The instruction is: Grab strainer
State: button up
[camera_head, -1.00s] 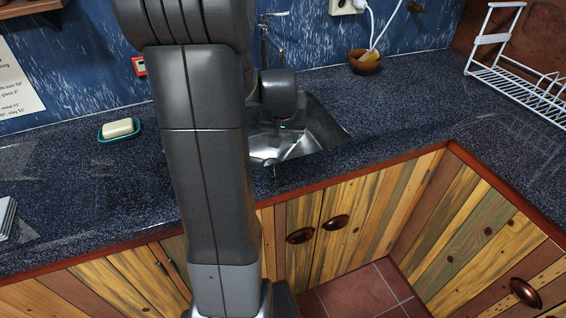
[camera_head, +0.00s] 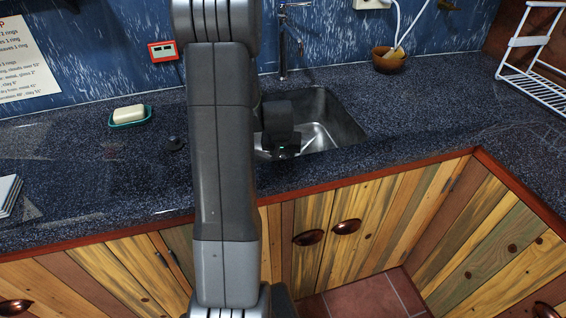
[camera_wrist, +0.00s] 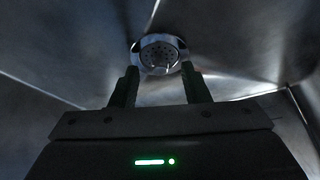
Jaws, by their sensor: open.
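The strainer (camera_wrist: 159,52) is a round metal piece with small holes and a shiny rim, seated at the bottom of the steel sink in the wrist view. My gripper (camera_wrist: 159,70) is open, one dark finger at each side of the strainer's near edge. I cannot tell whether the fingers touch it. In the head view the sink (camera_head: 340,118) is partly covered by my arm. My wrist is down at the sink opening there, and the strainer and fingertips are hidden.
A faucet (camera_head: 283,45) stands behind the sink. A soap bar (camera_head: 129,113) in a green dish and a small black round object (camera_head: 176,144) lie left. A brown bowl (camera_head: 388,60) and a white rack (camera_head: 540,75) stand right. Sink walls surround my gripper.

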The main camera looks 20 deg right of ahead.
jog(key=shift+w+d+f, duration=0.1)
jog(key=shift+w+f, duration=0.1)
jog(key=shift+f, duration=0.35)
grip_shut()
